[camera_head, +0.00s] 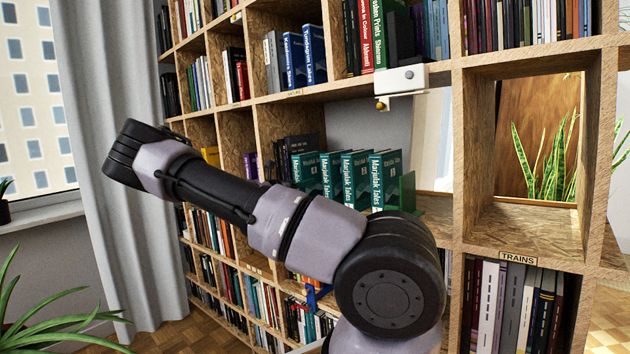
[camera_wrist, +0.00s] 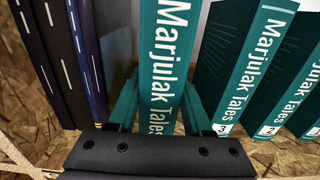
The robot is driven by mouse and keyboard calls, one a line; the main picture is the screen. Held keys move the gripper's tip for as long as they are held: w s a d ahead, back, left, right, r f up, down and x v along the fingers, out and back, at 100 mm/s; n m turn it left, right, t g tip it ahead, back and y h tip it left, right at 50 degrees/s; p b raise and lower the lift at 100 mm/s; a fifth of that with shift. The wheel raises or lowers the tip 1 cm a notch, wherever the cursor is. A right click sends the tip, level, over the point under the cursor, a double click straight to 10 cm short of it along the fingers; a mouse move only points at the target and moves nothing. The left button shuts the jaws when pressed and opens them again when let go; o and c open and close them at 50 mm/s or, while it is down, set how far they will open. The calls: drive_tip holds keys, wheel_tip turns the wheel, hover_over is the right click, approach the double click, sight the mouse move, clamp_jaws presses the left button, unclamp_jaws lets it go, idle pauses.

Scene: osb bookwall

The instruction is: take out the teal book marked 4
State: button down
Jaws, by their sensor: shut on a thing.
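In the wrist view my gripper (camera_wrist: 158,108) has its two teal fingers on either side of a teal book (camera_wrist: 166,45) with "Marjulak Tales" on its spine, and is shut on it. The dark gripper body hides the foot of that spine, so its number does not show. Matching teal books marked 3 (camera_wrist: 235,75) and 2 (camera_wrist: 284,95) stand to its right, with part of another at the edge. In the head view the teal row stands on a middle shelf, its leftmost book (camera_head: 305,168) beside dark books. My gripper cannot be made out there.
Dark books (camera_wrist: 62,55) stand just left of the held book. In the head view a green bookend (camera_head: 406,192) is at the row's right end, with a bare compartment (camera_head: 510,225) further right. A white box-like thing (camera_head: 401,79) is on the shelf edge above.

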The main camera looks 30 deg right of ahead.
drive_tip(key=shift+r, duration=0.3)
drive_tip(key=shift+a, duration=0.1)
drive_tip(key=v, duration=1.6)
idle(0.5)
drive_tip(key=shift+a, duration=0.15)
